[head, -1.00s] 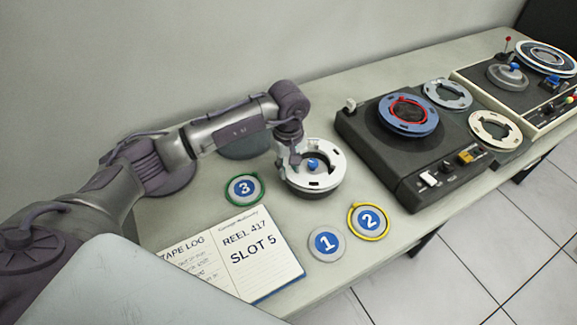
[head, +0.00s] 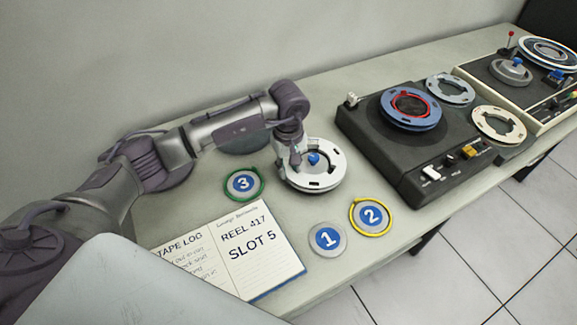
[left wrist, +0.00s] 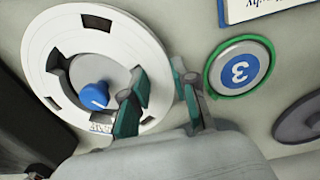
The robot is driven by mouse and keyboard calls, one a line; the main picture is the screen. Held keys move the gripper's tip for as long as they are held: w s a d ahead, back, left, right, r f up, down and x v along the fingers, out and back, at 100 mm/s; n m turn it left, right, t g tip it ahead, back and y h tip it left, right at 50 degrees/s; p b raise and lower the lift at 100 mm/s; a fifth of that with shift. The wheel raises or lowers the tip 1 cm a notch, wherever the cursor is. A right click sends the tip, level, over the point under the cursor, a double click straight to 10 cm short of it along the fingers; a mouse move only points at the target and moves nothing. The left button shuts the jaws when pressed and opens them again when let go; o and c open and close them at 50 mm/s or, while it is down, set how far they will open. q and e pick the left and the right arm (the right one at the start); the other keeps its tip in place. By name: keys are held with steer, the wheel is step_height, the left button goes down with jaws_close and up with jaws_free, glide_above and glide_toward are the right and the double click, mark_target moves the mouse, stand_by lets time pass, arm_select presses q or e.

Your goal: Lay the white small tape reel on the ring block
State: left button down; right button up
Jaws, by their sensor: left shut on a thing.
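The white small tape reel (head: 326,180) lies level around a blue knob (head: 314,158) on a round grey block, which I take for the ring block. The reel hides most of the block; whether it rests fully on it I cannot tell. The reel also shows in the left wrist view (left wrist: 61,40), with the blue knob (left wrist: 94,95) and grey surface inside its hole. My right gripper is out of view.
Badge 3 (head: 243,184) lies left of the reel, badges 1 (head: 327,239) and 2 (head: 371,216) in front. An open logbook (head: 264,258) lies at front left. A dark tape deck (head: 424,178) with several reels stands to the right, another deck (head: 550,105) beyond it.

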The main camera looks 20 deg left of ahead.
arm_select(q)
steer(key=shift+f, duration=0.1)
steer(key=c, duration=0.8)
jaws_free()
steer(key=c, duration=0.4)
step_height(320, 180, up, 9)
steer(key=p, duration=0.4)
steer(key=shift+p, duration=0.35)
